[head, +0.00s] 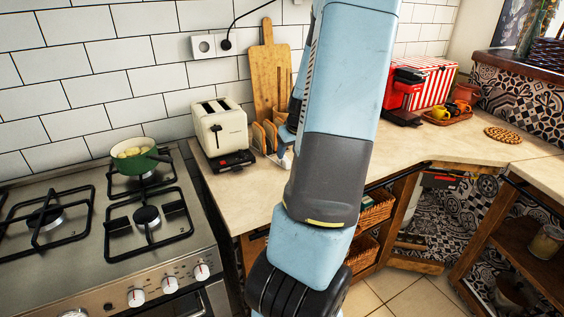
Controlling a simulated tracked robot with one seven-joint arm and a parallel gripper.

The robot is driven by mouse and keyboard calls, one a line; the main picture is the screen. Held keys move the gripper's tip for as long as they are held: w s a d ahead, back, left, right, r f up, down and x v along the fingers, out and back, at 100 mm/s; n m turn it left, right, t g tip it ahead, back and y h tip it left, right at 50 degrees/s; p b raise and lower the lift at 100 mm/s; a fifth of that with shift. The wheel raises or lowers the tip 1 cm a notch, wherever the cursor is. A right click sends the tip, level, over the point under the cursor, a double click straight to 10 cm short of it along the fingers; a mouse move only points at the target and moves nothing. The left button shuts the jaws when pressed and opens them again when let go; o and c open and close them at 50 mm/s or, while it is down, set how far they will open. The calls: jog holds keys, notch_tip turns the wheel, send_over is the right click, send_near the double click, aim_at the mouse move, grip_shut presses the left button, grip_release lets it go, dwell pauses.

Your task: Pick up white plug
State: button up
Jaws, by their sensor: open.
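No white plug can be made out in the head view. A white double wall socket (208,46) is on the tiled wall, with a black plug (226,45) and black cord in its right half. My blue and grey arm rises through the middle of the view and hides part of the counter and wall behind it. What seems to be my gripper (286,157) shows only in part, as a small pale shape at the arm's left edge, low over the counter by the toaster (222,128). Its fingers are mostly hidden, and I see nothing held.
A wooden board (269,75) and a rack (262,138) stand beside the toaster. A stove (110,235) with a green pot (133,158) is left. A red coffee machine (403,92) and a tray (451,116) stand right. The counter (420,148) is clear in front of them.

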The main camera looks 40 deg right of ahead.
aim_at(285, 162)
jog(key=shift+d+x, duration=0.15)
jog(key=shift+x, duration=1.4)
jog(key=shift+d+x, duration=0.15)
jog(key=shift+x, duration=1.4)
jog(key=shift+s, duration=0.1)
jog(key=shift+c, duration=0.5)
jog(key=c, duration=0.9)
